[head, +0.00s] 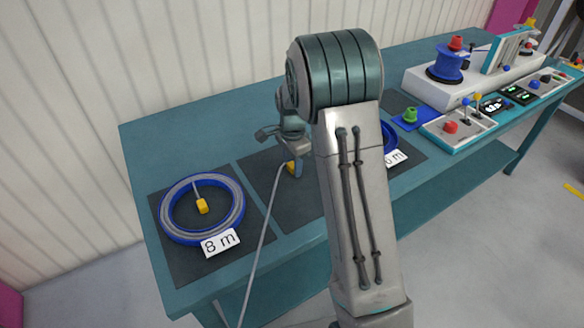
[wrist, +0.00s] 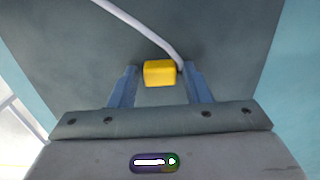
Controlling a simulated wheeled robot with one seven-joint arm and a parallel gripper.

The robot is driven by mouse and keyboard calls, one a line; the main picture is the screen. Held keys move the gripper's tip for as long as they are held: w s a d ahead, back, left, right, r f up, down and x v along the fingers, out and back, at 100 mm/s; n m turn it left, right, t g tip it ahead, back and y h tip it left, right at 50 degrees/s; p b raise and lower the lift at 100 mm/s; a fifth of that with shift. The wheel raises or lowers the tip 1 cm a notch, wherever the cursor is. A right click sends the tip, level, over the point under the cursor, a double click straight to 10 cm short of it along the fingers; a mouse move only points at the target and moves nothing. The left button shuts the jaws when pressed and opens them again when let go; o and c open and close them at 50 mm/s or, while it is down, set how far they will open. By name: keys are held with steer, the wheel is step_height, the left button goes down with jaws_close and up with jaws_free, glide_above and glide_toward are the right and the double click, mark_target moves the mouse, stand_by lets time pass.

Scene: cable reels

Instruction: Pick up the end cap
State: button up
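A yellow block, which looks like the end cap (wrist: 160,73), lies on a dark mat at the end of a grey cable (wrist: 140,28). In the head view this yellow block (head: 291,167) is partly hidden beside my fingers. My gripper (wrist: 160,78) points down at it in the wrist view. The two fingers stand one on each side of the block, with a narrow gap at either side, so it looks open. In the head view my gripper (head: 293,160) is low over the middle mat, and my arm covers part of that mat.
A blue-rimmed coil (head: 165,222) with an "8 m" label (head: 220,243) and another yellow block (head: 202,206) lies on the left mat. Another labelled coil (head: 390,140) is half hidden behind my arm. A blue spool (head: 449,65) and control panels (head: 455,130) stand at the right of the teal table (head: 150,140).

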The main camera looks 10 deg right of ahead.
steer(key=c, duration=0.6)
steer(key=shift+r, duration=0.5)
steer(key=r, duration=0.2)
steer(key=d+r, duration=0.1)
steer(key=shift+s+r, duration=0.15)
steer(key=shift+r, duration=0.2)
steer(key=s+d+r, duration=0.5)
steer(key=d+r, duration=0.1)
steer(key=d, duration=0.3)
steer(key=shift+d+r+b, duration=0.15)
steer(key=shift+d+b, duration=0.05)
steer(key=shift+b, duration=0.1)
